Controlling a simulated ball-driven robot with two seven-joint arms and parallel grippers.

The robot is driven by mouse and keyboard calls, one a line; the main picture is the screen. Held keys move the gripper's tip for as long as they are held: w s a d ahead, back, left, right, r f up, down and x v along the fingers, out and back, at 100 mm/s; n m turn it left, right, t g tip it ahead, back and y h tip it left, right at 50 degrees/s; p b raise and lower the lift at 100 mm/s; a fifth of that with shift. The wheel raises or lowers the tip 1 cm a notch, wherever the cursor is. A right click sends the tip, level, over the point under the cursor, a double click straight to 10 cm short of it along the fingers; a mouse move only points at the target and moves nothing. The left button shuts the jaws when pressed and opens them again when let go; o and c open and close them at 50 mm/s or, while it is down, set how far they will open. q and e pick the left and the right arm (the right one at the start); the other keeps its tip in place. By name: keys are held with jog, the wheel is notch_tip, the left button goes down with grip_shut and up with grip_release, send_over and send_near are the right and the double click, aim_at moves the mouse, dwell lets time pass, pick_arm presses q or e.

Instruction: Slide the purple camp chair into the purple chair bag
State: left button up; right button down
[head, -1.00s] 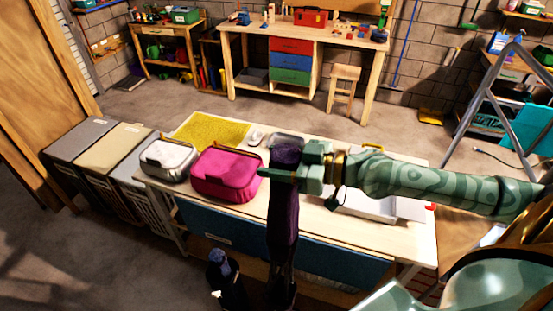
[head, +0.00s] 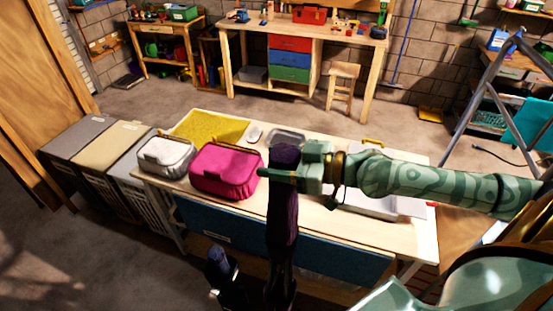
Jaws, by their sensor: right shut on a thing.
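My right gripper (head: 291,174) reaches in from the right and is shut on a long, narrow, dark purple bundle (head: 284,218). It grips the bundle near its upper end. The bundle hangs upright in front of the table, and its lower end runs down toward the bottom edge of the view. It looks like the folded camp chair, but I cannot tell for sure. A shorter dark upright thing with a blue-grey top (head: 221,262) stands left of its lower end. I cannot tell whether that is the chair bag. My left gripper is not in view.
Hampers (head: 75,140) stand to the left. A stepladder (head: 470,110) stands at the right. The floor at the front left is clear.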

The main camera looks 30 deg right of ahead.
dwell(0.6)
jog(key=shift+f+b, duration=1.2)
jog(key=shift+b, duration=0.05)
jog(key=shift+f+b, duration=1.4)
jog(key=shift+f, duration=0.35)
jog(key=shift+r, duration=0.15)
